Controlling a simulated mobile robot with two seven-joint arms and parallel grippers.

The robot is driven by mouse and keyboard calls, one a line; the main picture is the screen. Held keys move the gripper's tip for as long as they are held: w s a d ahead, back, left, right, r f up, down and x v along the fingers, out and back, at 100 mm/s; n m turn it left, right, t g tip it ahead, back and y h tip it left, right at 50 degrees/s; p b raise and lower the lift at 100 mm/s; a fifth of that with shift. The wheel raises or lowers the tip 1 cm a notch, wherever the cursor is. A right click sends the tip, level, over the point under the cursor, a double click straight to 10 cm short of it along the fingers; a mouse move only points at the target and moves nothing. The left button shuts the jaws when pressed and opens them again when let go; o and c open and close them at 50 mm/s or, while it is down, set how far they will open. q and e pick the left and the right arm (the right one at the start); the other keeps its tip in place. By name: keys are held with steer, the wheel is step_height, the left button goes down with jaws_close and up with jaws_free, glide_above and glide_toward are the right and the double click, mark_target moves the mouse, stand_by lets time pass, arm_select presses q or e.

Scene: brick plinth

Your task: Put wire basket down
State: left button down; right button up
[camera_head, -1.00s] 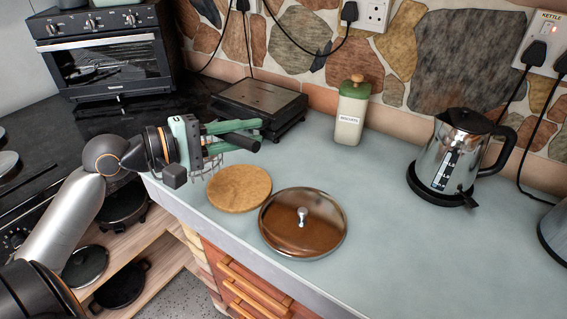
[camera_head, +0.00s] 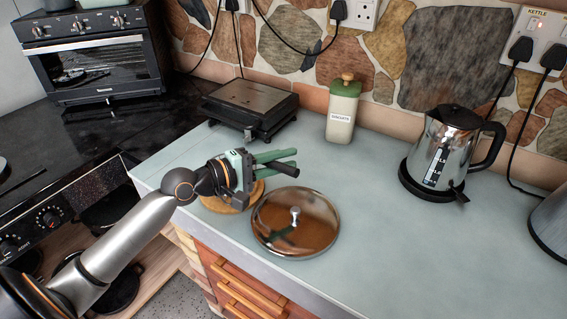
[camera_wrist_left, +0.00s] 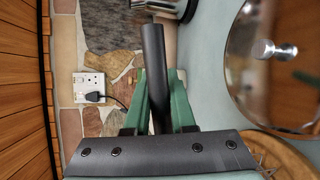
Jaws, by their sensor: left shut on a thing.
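My left gripper (camera_head: 265,165) is shut on the dark handle of the wire basket (camera_head: 286,169). It holds the handle above the counter, close over the round wooden board (camera_head: 214,204). In the left wrist view, the handle of the wire basket (camera_wrist_left: 154,70) runs between the green fingers of the left gripper (camera_wrist_left: 158,95). The basket's wire part is mostly hidden behind the gripper, and I cannot tell whether it touches the board. My right gripper is not in view.
A shiny round lid (camera_head: 320,225) lies right of the board. A black grill (camera_head: 250,103) and a green-lidded canister (camera_head: 342,110) stand behind. A kettle (camera_head: 440,155) stands at the right. The counter (camera_head: 390,235) between lid and kettle is clear.

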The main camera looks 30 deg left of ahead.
arm_select(q)
steer(key=shift+f, duration=0.25)
steer(key=c, duration=0.8)
jaws_free()
steer(key=shift+o, duration=0.2)
steer(key=b+v, duration=0.2)
steer(key=v, duration=1)
steer(key=shift+b, duration=0.3)
